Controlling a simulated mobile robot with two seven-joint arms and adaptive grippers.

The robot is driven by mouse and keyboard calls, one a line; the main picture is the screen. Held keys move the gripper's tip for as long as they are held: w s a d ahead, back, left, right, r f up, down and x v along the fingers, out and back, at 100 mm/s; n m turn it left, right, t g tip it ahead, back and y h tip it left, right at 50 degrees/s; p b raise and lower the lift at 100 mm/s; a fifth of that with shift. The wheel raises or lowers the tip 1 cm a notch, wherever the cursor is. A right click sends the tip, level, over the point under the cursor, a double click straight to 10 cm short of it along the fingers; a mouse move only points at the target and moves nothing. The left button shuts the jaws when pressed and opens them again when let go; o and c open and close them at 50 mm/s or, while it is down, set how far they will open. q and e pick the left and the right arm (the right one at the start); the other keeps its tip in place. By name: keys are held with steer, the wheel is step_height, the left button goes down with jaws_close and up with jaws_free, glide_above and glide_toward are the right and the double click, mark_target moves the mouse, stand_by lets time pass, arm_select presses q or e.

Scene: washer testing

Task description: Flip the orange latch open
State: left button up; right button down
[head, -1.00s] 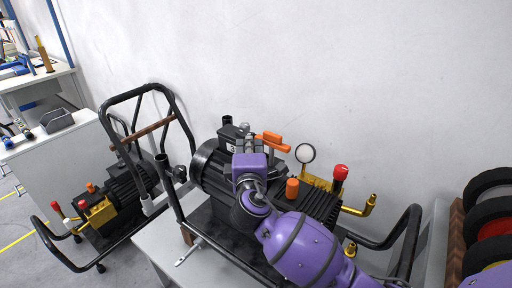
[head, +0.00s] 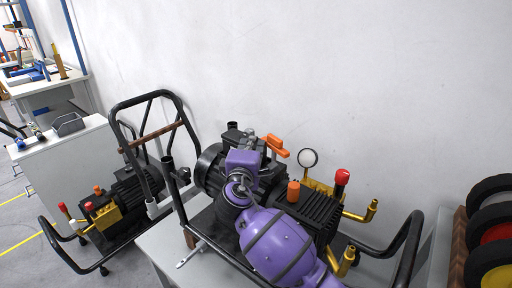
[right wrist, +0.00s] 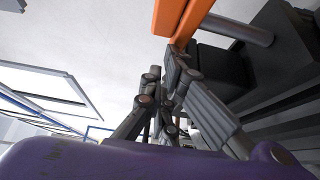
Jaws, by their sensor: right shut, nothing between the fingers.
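The orange latch (head: 276,145) stands at the top of the black motor of the pressure washer on the near table, in the head view. In the right wrist view, the orange latch (right wrist: 182,18) is at the top, close above the fingertips. My right gripper (head: 247,136) is just left of the latch in the head view, partly hidden behind its purple wrist. The right wrist view shows my right gripper (right wrist: 166,66) shut and empty, its tips just below the orange piece. Contact is unclear. My left gripper is not in view.
An orange knob (head: 293,191), a gauge (head: 308,158) and a red knob (head: 342,177) stand right of my wrist. Black tube frame handles (head: 150,97) rise at left. A second washer (head: 118,205) stands left. Wheels (head: 491,230) are at far right. The wall lies behind.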

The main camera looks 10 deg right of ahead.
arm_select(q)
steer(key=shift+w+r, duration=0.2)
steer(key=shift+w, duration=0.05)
arm_select(e)
steer(key=shift+w+d, duration=0.1)
steer(key=shift+w, duration=0.45)
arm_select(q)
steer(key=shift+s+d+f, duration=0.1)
